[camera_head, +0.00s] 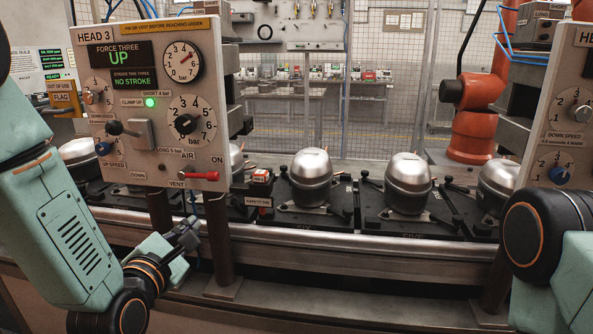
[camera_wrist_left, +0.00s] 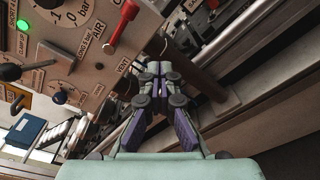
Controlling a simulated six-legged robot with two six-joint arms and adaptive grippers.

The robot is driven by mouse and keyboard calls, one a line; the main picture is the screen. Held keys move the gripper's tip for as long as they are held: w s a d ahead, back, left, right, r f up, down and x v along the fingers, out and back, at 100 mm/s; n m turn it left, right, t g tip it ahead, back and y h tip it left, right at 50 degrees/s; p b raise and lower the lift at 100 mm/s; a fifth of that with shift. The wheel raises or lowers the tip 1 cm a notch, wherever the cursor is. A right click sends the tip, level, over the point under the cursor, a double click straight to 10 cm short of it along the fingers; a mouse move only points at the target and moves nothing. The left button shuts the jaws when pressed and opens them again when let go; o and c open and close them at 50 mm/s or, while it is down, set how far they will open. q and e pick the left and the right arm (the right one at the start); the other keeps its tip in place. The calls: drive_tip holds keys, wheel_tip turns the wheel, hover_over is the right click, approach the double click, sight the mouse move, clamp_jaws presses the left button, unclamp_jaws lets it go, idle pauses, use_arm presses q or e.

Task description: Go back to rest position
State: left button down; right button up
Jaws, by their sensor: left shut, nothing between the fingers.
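My left gripper (camera_head: 188,232) is low in front of the HEAD 3 control panel (camera_head: 150,60), just below its lower edge, next to a dark post. In the left wrist view the fingers of my left gripper (camera_wrist_left: 159,68) are together with nothing between them. The red vent lever (camera_head: 199,176) on the panel is above the gripper and apart from it; it also shows in the left wrist view (camera_wrist_left: 124,27). Of my right arm only a link shows at the right edge of the head view; its gripper is out of view.
Metal compressors (camera_head: 310,178) stand on black pallets along a conveyor rail (camera_head: 330,240). A second control panel (camera_head: 575,110) stands at the right. A dark post (camera_head: 218,240) stands right beside my left gripper. An orange robot arm (camera_head: 480,110) is behind the line.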

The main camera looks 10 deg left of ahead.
use_arm(q)
drive_tip(key=s+d+f+m+g, duration=0.1)
drive_tip(key=s+f+m+g, duration=0.35)
drive_tip(key=f+m, duration=0.45)
drive_tip(key=s+f+m+g, duration=0.4)
drive_tip(key=s+f+m, duration=0.2)
drive_tip(key=f+m, duration=0.3)
drive_tip(key=s+f+m+g, duration=0.2)
drive_tip(key=s+f, duration=0.3)
drive_tip(key=s, duration=0.3)
drive_tip(key=s+d+f+m+g, duration=0.1)
drive_tip(key=s+f+m+g, duration=0.2)
drive_tip(key=s, duration=0.6)
drive_tip(key=s+f+m+g, duration=0.2)
drive_tip(key=s+f+g, duration=0.1)
drive_tip(key=s+f, duration=0.4)
drive_tip(key=shift+s+d+f+g, duration=0.15)
drive_tip(key=shift+s+f+g, duration=0.25)
drive_tip(key=shift+s, duration=0.65)
drive_tip(key=shift+s, duration=0.1)
